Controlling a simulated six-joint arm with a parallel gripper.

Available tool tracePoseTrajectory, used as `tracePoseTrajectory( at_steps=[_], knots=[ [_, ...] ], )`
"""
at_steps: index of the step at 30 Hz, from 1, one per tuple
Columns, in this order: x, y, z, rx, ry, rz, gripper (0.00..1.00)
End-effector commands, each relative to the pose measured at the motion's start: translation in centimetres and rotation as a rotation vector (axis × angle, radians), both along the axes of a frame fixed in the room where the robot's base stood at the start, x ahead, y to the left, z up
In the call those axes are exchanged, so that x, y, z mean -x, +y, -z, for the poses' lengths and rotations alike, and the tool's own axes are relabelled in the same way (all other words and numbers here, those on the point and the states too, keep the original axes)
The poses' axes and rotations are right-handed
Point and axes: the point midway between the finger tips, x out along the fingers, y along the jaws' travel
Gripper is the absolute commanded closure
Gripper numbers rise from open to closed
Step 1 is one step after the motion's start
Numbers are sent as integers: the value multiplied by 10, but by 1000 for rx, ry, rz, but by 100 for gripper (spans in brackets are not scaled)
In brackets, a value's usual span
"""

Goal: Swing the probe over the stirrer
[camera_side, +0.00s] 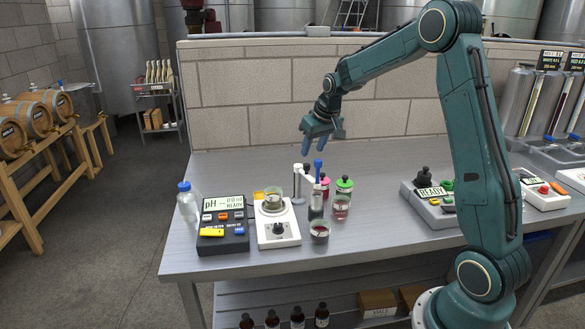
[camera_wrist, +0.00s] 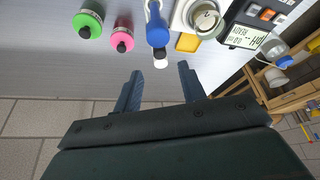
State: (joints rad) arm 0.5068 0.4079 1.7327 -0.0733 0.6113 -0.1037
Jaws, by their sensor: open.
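The white stirrer (camera_side: 278,235) stands on the bench with a dial on its front and a beaker (camera_side: 273,199) on top. Right of it, a pale upright stand (camera_side: 298,188) and a blue-topped piece (camera_side: 318,166), which looks like the probe's handle, rise close together. In the wrist view the blue piece (camera_wrist: 157,26) is ahead of my fingers, with the stirrer (camera_wrist: 181,16) and its beaker just right of it. My gripper (camera_side: 312,147) is open and empty, above and behind this group, apart from it. The probe's lower end is hard to make out.
A pH meter (camera_side: 222,230) reading READY and a blue-capped bottle (camera_side: 187,204) stand left of the stirrer. Green-lidded (camera_side: 344,186) and pink-lidded jars (camera_side: 325,187) and beakers crowd the right. Bare bench lies farther right, before a grey READY device (camera_side: 431,207). A block wall backs the bench.

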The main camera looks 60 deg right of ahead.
Motion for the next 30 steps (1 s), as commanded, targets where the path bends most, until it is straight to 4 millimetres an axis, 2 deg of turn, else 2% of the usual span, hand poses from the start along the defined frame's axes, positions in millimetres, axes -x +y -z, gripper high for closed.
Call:
tracePoseTrajectory(
  at_steps=[6,12,18,27,30],
  knots=[
    [-12,-4,32,-2,3,-1,59],
    [-19,-7,51,-1,2,-1,59],
    [-23,-8,60,0,0,-1,59],
    [-24,-8,61,0,0,0,59],
    [-24,-8,61,0,0,0,77]
  ],
)
